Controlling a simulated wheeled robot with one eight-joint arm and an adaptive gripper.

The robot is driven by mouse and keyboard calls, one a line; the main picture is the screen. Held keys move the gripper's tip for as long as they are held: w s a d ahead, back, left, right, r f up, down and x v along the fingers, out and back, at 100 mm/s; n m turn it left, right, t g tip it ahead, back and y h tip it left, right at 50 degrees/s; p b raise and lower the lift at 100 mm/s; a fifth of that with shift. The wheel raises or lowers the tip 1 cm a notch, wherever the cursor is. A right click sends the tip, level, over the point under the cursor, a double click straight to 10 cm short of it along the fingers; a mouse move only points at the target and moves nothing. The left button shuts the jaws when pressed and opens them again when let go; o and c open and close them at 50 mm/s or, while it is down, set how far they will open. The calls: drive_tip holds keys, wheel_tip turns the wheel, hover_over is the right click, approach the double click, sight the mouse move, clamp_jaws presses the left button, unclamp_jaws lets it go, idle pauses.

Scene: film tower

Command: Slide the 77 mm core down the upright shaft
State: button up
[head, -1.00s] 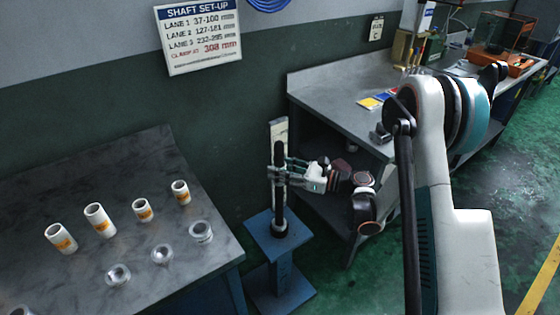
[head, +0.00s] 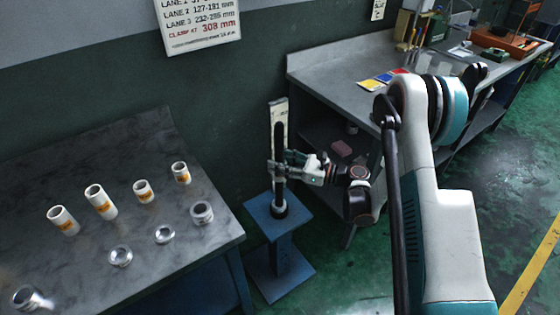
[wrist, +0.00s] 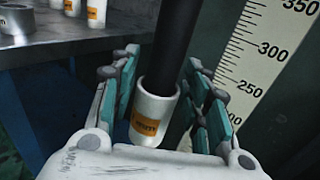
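A white core (wrist: 154,112) with an orange label sits around the black upright shaft (wrist: 175,45) in the wrist view; its label is too small to read. The shaft also shows in the head view (head: 278,143), rising from a dark foot on a blue stand (head: 278,238). My gripper (wrist: 168,92) straddles the shaft and core. Its teal-padded fingers stand on either side, with a visible gap to the core on the right, so it looks open. What lies directly beneath the core is hidden by my gripper.
A scale board (wrist: 250,60) stands close behind the shaft. The left table (head: 140,200) holds several white cores (head: 101,202) and several metal rings (head: 164,235). A grey workbench (head: 330,68) stands close on the right. A sign (head: 202,22) hangs on the wall.

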sight(280, 137)
drive_tip(key=shift+o, duration=0.4)
drive_tip(key=shift+r, duration=0.15)
wheel_tip(280, 137, up, 10)
drive_tip(key=shift+f, duration=0.15)
idle(0.9)
